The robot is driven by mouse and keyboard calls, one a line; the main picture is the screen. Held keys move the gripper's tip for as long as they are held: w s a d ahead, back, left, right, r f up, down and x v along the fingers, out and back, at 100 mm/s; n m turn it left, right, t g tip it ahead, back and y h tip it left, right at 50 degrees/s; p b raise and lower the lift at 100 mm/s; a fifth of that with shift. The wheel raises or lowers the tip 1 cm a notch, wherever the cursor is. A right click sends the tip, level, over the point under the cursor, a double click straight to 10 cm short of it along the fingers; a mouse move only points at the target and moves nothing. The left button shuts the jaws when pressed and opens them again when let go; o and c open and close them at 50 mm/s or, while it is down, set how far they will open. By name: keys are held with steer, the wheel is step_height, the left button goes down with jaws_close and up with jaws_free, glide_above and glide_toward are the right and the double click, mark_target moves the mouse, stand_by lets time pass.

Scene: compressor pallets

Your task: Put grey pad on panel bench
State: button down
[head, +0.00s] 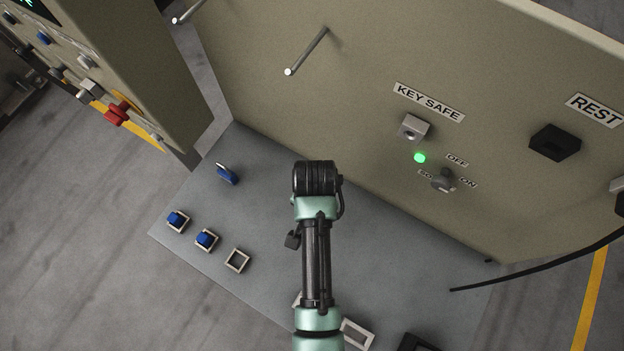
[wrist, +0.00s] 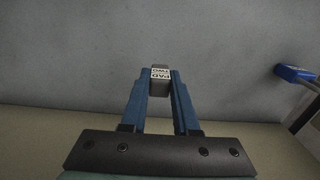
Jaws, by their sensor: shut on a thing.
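The grey pad (wrist: 160,86), with a white label that reads PAD TWO, sits between the tips of my gripper (wrist: 161,77) in the wrist view. The two blue fingers are shut on it, one on each side. The panel bench (head: 262,200) is the grey flat surface below the beige panel in the head view; its bare grey top (wrist: 70,55) also fills the upper part of the wrist view. I cannot tell how high the pad is above the bench.
A blue padlock (head: 227,174) lies on the bench, left of my arm. Two square frames with blue pieces and an empty frame (head: 237,260) lie nearer. The beige panel (head: 370,60) has rod pegs, a key safe and a switch. A dark cable (head: 540,273) runs at right.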

steer(key=shift+f, duration=2.45)
steer(key=shift+f, duration=0.1)
steer(key=shift+f, duration=0.15)
steer(key=c, duration=0.7)
jaws_free()
steer(key=shift+o, duration=0.2)
step_height(320, 180, up, 13)
steer(key=shift+f, duration=0.2)
